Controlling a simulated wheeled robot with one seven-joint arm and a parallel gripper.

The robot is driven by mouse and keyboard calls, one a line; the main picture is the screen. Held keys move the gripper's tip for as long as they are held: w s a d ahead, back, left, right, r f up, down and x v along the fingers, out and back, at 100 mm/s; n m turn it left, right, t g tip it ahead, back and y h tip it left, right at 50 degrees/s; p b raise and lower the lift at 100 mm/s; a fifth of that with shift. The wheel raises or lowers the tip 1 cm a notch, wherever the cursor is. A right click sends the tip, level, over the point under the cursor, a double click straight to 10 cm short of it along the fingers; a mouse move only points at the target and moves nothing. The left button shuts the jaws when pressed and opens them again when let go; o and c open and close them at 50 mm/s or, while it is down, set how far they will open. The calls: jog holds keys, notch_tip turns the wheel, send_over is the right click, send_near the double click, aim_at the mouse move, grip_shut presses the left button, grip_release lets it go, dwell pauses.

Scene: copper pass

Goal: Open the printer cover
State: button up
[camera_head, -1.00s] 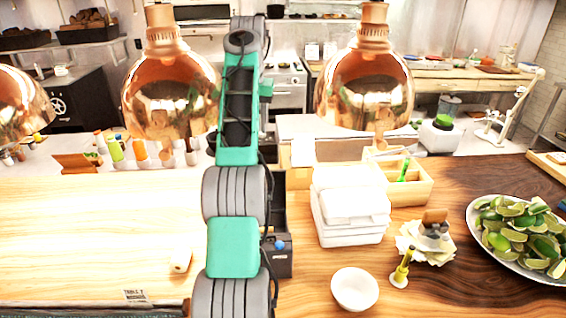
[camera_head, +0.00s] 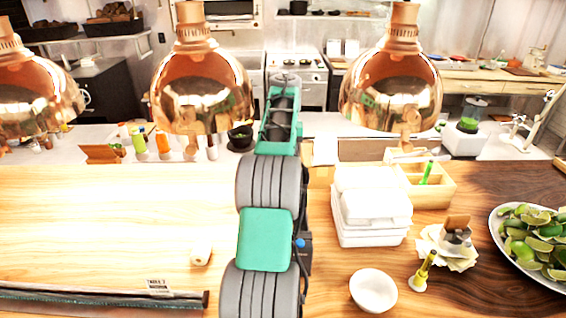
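A dark box (camera_head: 305,262) that looks like the printer stands on the counter right behind my arm. Only a narrow strip of its right side shows, with a blue button or knob (camera_head: 300,243) on it. My arm hides the rest, so I cannot tell how its cover stands. My green and grey arm rises up the middle of the picture. My gripper is not visible.
White stacked containers (camera_head: 372,215) stand right of the printer, before a wooden caddy (camera_head: 440,190). A white bowl (camera_head: 373,291), a small yellow-handled tool (camera_head: 422,272) and a lime platter (camera_head: 530,240) are further right. Copper lamps (camera_head: 202,90) (camera_head: 390,85) hang overhead. The pale left counter (camera_head: 100,220) is mostly clear.

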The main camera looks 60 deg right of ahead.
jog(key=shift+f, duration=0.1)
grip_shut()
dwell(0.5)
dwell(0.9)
